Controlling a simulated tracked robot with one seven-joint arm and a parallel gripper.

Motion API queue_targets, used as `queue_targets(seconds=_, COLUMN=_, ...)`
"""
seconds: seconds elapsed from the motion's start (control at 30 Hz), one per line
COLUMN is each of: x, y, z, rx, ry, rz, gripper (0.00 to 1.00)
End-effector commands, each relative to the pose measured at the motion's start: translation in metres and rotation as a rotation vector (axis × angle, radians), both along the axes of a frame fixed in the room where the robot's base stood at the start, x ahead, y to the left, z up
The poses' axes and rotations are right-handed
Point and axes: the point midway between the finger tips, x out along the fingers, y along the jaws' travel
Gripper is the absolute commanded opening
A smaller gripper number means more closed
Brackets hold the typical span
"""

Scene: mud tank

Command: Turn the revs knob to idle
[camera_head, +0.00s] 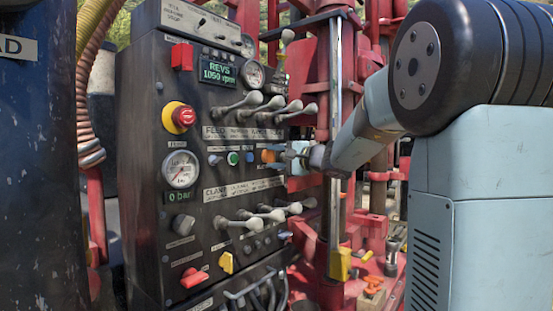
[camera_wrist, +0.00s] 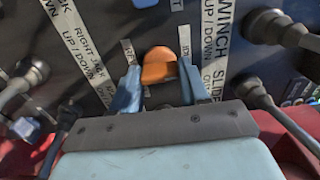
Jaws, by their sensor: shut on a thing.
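The orange knob (camera_head: 268,155) sits on the dark control panel, and it also shows in the wrist view (camera_wrist: 158,66). My gripper (camera_head: 289,153) reaches it from the right. In the wrist view its two blue fingers (camera_wrist: 160,84) stand on either side of the knob's near part, shut on it. The knob's orange top points up in that view. Small label strips flank it, too small to read fully. The green display (camera_head: 217,72) reads REVS 1050 rpm.
Grey levers (camera_head: 262,106) stick out above the knob and more levers (camera_head: 262,214) below it. A red emergency button (camera_head: 183,116) and a pressure gauge (camera_head: 180,169) are at the left. In the wrist view, dark levers (camera_wrist: 28,78) stand close on both sides of my gripper.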

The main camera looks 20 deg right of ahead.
Motion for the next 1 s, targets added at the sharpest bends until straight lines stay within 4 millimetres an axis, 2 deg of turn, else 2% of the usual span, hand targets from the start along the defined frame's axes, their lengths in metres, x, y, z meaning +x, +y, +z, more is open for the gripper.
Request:
queue_targets(seconds=0.03, x=-0.0001, y=0.0008, z=-0.0046, rx=-0.007, ry=0.003, rz=0.002, gripper=0.14)
queue_targets(seconds=0.5, x=-0.0002, y=0.0016, z=-0.0062, rx=-0.018, ry=-0.001, rz=0.004, gripper=0.14)
queue_targets(seconds=0.53, x=-0.0002, y=0.0016, z=-0.0063, rx=-0.018, ry=-0.001, rz=0.004, gripper=0.48)
queue_targets(seconds=0.77, x=-0.0001, y=0.0015, z=-0.004, rx=-0.016, ry=-0.005, rz=0.003, gripper=0.7)
queue_targets(seconds=1.0, x=-0.0004, y=0.0009, z=-0.0024, rx=-0.016, ry=-0.007, rz=0.002, gripper=0.7)
